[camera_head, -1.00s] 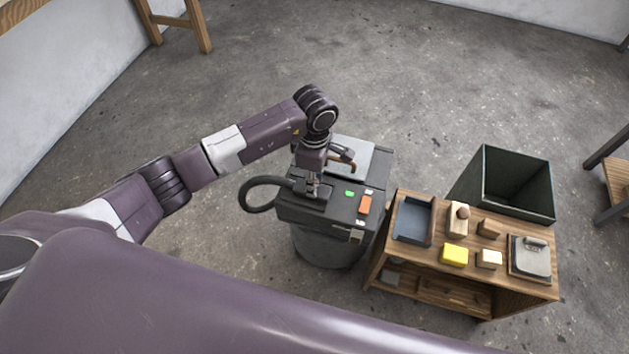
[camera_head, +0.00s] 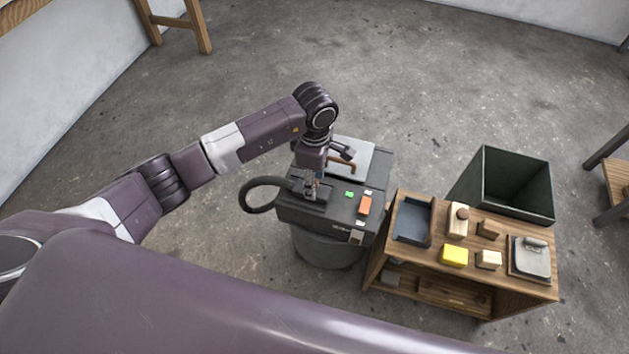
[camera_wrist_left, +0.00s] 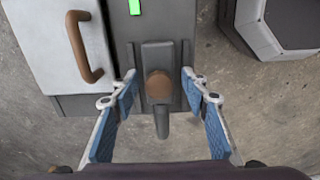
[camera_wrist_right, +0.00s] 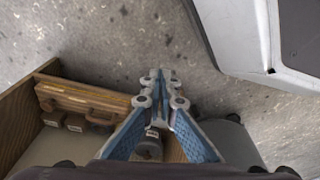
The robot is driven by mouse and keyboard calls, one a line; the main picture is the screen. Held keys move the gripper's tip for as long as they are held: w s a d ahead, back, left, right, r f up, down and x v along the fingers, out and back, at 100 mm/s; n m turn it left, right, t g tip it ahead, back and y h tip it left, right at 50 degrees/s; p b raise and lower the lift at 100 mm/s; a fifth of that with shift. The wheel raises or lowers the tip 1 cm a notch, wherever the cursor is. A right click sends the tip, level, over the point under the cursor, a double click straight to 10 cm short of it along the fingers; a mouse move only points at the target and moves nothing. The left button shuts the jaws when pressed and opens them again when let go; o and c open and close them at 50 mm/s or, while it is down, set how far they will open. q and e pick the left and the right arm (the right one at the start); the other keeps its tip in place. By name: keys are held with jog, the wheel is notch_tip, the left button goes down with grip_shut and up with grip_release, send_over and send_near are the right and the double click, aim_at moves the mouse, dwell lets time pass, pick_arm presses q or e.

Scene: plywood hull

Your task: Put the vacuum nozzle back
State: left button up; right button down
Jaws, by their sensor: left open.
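The vacuum nozzle (camera_head: 320,191) lies on the dark top of the vacuum unit (camera_head: 345,214), with the black hose looping out to the left. In the left wrist view the nozzle (camera_wrist_left: 157,55) is a dark flat piece with a brown round grip, between my finger pads. My left gripper (camera_head: 311,192) is directly above it; its fingers (camera_wrist_left: 160,88) are open, with a gap on both sides of the grip. My right gripper (camera_wrist_right: 161,80) is shut, its tips together with nothing visible between them; it is outside the head view.
A green light (camera_head: 349,194) and an orange switch (camera_head: 364,205) are on the unit. A brown handle (camera_wrist_left: 82,48) rises beside the nozzle. A wooden cart (camera_head: 420,256) with blocks and a tray stands right; a dark open bin (camera_head: 520,202) is behind it. Floor left is clear.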

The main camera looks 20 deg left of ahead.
pick_arm(q)
notch_tip(320, 180, up, 11)
jog(key=shift+p, duration=0.35)
pick_arm(e)
jog(key=s+f, duration=0.2)
jog(key=shift+s+d+f, duration=0.1)
jog(key=shift+s+d, duration=0.05)
jog(key=shift+s, duration=0.2)
